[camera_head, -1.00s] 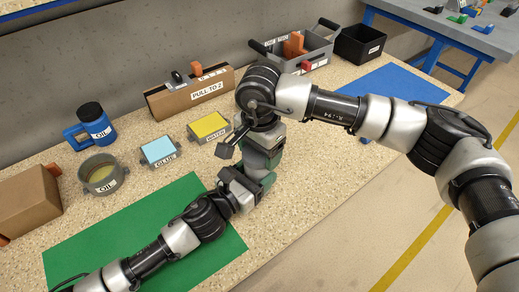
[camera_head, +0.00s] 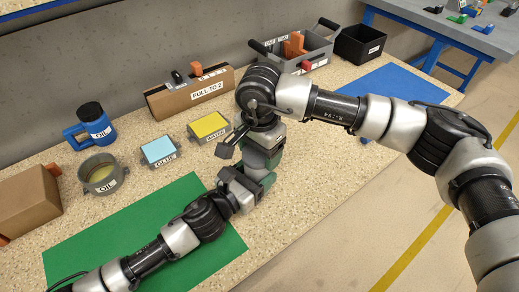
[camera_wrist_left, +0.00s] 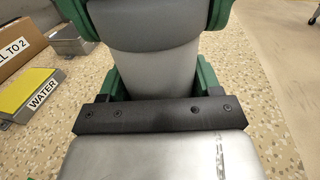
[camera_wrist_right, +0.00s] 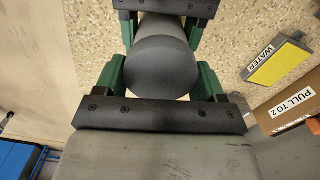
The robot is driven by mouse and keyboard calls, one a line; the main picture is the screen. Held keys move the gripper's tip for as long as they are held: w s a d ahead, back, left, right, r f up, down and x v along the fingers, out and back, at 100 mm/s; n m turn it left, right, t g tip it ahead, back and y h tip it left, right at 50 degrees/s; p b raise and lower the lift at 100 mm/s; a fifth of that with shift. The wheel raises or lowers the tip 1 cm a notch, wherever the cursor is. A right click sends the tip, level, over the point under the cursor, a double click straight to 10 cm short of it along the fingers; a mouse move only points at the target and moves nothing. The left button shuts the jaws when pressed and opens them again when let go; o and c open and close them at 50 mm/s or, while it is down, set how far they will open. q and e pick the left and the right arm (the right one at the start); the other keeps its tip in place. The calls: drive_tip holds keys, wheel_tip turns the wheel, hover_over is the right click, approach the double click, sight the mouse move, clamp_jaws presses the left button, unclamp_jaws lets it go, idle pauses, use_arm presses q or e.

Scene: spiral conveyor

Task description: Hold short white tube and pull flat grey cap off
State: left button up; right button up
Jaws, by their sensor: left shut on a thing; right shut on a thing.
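My left gripper (camera_wrist_left: 160,84) is shut on the short white tube (camera_wrist_left: 155,72), which shows pale grey between its green fingers. The flat grey cap (camera_wrist_right: 160,72) shows its dark round end face in the right wrist view, at the end of the tube. My right gripper (camera_wrist_right: 165,84) is shut on the cap, its green fingers on either side. The cap and tube are in line and appear to touch. In the head view, my right gripper (camera_head: 265,158) meets my left one (camera_head: 246,184) above the table; they largely hide both parts.
A blue GLUE box (camera_head: 158,151), yellow WATER box (camera_head: 208,126), OIL pot (camera_head: 98,181) and blue OIL jug (camera_head: 93,127) stand behind the green mat (camera_head: 135,220). Farther back are a cardboard box (camera_head: 190,99), grey toolbox (camera_head: 318,54) and black bin (camera_head: 361,44).

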idle(0.8)
drive_tip(key=o, duration=0.4)
drive_tip(key=shift+f, duration=0.1)
drive_tip(key=shift+c, duration=0.2)
drive_tip(key=c, duration=0.5)
